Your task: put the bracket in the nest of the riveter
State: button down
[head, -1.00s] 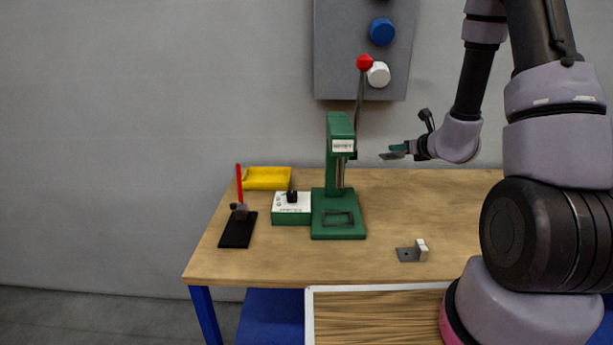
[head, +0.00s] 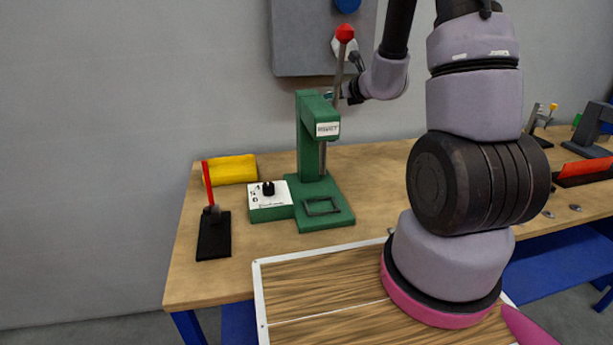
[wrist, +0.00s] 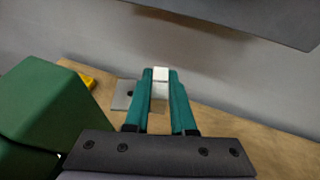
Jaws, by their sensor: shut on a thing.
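The green riveter (head: 308,140) stands on the table with its red-knobbed lever (head: 345,34) raised. Its nest (head: 322,206), a low dark rectangular frame, sits on the green base and looks empty. In the wrist view my gripper (wrist: 160,78) is shut on the bracket's pale upright block (wrist: 159,90). The bracket's grey plate with a hole (wrist: 123,94) sticks out to the left of the fingers. In the head view my gripper (head: 330,96) is just behind the riveter's top, mostly hidden by it and the lever. The green riveter head (wrist: 40,105) fills the left of the wrist view.
A white-topped control box (head: 270,200) adjoins the riveter base. A yellow bin (head: 230,169) and a black stand with a red handle (head: 213,235) are to the left. A grey wall panel (head: 310,40) hangs behind. A white-edged wooden tray (head: 258,300) lies in front.

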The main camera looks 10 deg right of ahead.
aim_at(321, 208)
jog(key=k+l+z, duration=0.2)
jog(key=k, duration=0.25)
jog(key=j+z, duration=0.35)
jog(key=k+j+z, duration=0.15)
jog(key=z, duration=0.25)
jog(key=k+j, duration=0.15)
jog(key=j, duration=0.2)
jog(key=k+j+z, duration=0.1)
jog(key=j, duration=0.25)
jog(key=k+j, duration=0.15)
jog(key=j, duration=0.2)
jog(key=k+j+z, duration=0.1)
jog(key=j, duration=0.25)
jog(key=k+j, duration=0.2)
jog(key=j, duration=0.15)
jog(key=z, duration=0.05)
